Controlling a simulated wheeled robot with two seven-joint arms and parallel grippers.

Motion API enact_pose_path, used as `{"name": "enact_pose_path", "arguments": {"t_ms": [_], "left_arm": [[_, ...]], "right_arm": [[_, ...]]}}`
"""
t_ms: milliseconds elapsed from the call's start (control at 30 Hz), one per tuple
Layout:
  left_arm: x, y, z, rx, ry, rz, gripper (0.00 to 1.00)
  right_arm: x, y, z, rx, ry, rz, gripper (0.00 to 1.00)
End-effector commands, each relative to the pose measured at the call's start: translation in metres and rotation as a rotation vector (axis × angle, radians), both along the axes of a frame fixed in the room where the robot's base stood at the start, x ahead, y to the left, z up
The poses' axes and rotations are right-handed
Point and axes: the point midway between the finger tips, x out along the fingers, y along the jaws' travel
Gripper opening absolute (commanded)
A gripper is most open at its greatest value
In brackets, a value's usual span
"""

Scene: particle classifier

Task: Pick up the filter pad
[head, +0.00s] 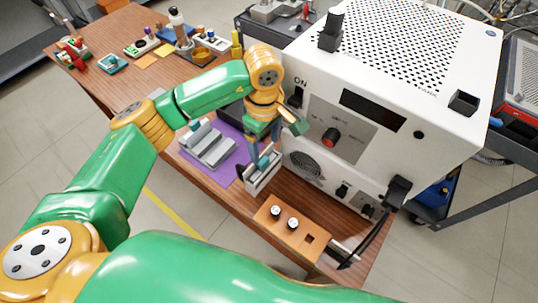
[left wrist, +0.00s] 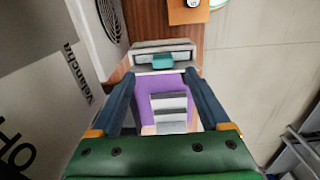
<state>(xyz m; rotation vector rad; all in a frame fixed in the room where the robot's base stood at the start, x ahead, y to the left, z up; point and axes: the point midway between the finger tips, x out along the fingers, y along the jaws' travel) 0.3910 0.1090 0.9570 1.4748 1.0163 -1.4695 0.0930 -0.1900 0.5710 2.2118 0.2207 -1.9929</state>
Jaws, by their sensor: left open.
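A small teal piece (head: 265,159), which looks like the filter pad, sits at the top of a pale slotted holder (head: 263,181) on the wooden bench. In the left wrist view the teal piece (left wrist: 176,60) lies across the middle of the light holder (left wrist: 150,71). My left gripper (head: 262,148) points down over the holder. Its two dark blue fingers (left wrist: 160,78) are spread apart with nothing between them that I can see held. Whether a finger touches the holder cannot be told. My right gripper is out of view.
A white machine (head: 345,160) with a dial stands close on the right. A grey stepped block (head: 207,146) lies on a purple mat (head: 222,172) to the left. Small items crowd the bench's far end.

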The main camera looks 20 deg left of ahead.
Motion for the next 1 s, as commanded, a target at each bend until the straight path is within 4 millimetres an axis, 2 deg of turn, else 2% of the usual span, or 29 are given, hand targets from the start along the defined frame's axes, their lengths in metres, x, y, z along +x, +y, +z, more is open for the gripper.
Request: {"name": "enact_pose_path", "arguments": {"t_ms": [167,267,400,633,667,933,1000], "left_arm": [[-0.002,0.0,-0.019,0.004,0.009,0.0,0.8],[-0.003,-0.002,-0.038,0.004,0.009,0.0,0.8],[-0.002,-0.002,-0.065,0.002,0.006,-0.001,0.8],[-0.001,-0.002,-0.07,0.0,0.002,-0.003,0.8],[-0.001,-0.002,-0.07,0.0,0.002,-0.003,0.75],[-0.001,-0.003,-0.07,0.0,0.002,-0.002,0.02],[-0.001,-0.003,-0.07,0.0,0.002,-0.002,0.0]], "right_arm": [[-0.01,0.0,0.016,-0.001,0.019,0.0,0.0],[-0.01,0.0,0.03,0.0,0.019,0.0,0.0],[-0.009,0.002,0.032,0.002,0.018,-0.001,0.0],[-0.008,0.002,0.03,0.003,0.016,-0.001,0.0],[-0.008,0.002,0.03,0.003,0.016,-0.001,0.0],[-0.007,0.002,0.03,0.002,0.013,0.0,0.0],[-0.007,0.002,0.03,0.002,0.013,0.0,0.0]]}}
